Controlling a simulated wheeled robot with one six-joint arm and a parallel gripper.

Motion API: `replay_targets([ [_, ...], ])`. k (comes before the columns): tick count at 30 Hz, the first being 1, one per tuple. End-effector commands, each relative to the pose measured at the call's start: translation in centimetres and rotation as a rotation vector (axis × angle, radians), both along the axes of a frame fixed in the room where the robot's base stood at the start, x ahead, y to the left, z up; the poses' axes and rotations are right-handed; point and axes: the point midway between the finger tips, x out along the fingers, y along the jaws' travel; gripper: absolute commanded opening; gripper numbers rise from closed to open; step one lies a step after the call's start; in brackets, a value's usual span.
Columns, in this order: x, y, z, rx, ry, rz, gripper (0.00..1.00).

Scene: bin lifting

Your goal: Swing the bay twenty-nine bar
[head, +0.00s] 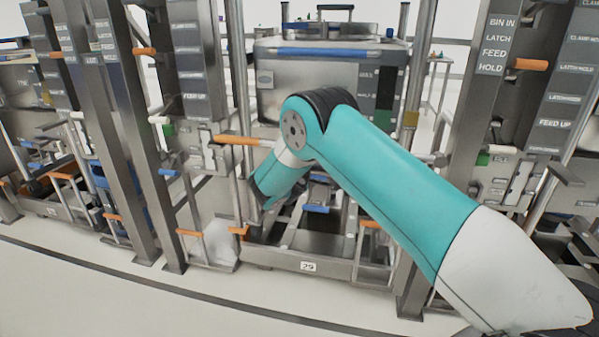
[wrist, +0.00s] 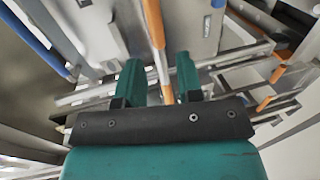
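The bay marked 29 (head: 308,266) is in the middle of the head view, with a large grey bin (head: 310,85) above its low frame. My arm crosses in front of it, and my gripper is hidden behind the arm there. In the wrist view my gripper (wrist: 160,78) is open, with two teal fingers. A slim bar (wrist: 158,50) with orange parts passes between the fingers, with a small gap visible on each side. I cannot tell which of the orange-handled parts in the head view this bar is.
Steel posts (head: 118,130) with label plates stand left and right of the bay. Orange handles stick out from them, one (head: 236,140) just left of my arm and one (head: 530,64) at the right. White floor (head: 90,290) is clear in front.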

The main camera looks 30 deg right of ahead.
Motion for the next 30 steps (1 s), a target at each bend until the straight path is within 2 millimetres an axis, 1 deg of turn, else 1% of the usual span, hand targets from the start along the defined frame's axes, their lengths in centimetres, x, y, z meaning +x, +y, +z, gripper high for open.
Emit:
replay_targets([
  [1, -0.9, 0.9, 0.3, -0.001, 0.002, 0.004, 0.33],
  [3, -2.0, 1.7, 0.5, -0.001, 0.002, 0.003, 0.33],
  [6, -3.2, 2.7, 0.8, -0.001, 0.002, 0.001, 0.33],
  [10, -4.1, 3.4, 1.1, -0.001, 0.0, 0.0, 0.33],
  [15, -4.5, 3.7, 1.2, 0.0, -0.001, -0.001, 0.33],
  [30, -4.5, 3.6, 1.2, 0.0, -0.001, -0.001, 0.33],
])
